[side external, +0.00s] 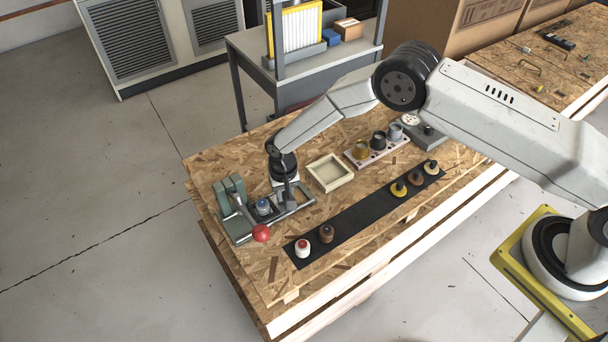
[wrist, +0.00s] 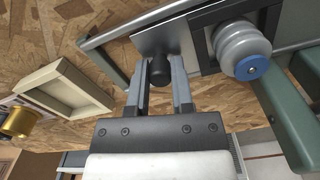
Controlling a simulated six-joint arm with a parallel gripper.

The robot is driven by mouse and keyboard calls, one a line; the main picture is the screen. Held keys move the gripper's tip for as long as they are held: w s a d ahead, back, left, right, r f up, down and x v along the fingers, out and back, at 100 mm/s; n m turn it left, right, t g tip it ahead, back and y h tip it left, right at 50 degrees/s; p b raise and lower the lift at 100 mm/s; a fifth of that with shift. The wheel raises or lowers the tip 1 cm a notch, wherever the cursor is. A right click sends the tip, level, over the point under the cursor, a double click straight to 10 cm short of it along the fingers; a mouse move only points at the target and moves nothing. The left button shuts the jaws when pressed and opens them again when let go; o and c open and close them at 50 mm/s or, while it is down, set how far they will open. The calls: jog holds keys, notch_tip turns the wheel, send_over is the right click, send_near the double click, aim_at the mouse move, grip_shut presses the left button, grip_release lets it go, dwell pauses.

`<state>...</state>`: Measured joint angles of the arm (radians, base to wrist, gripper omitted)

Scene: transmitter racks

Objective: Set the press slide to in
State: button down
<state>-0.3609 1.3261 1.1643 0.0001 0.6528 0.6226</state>
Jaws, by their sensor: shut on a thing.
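The press (side external: 229,190) stands at the left end of the wooden board, with a green body and a lever ending in a red ball (side external: 261,233). Its slide (wrist: 160,32) is a grey plate with an upright black knob (wrist: 158,72). A ribbed grey piece with a blue top (wrist: 242,50) sits in a dark holder on the slide, between the knob and the press body; it also shows in the side view (side external: 263,206). My gripper (wrist: 160,92) is shut on the black knob, one finger on each side. In the side view my gripper (side external: 287,197) partly hides the knob and slide.
A shallow wooden tray (side external: 330,172) lies right of the press. Beyond it is a pink rack (side external: 376,152) with several cups. A black strip (side external: 345,222) in front holds several knobbed pieces. Bare board lies between the slide frame and the tray.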

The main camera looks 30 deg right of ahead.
jog(key=shift+a, duration=0.85)
jog(key=c, duration=0.8)
grip_release()
jog(key=shift+r, duration=0.2)
jog(key=shift+r, duration=3.75)
jog(key=shift+o, duration=0.3)
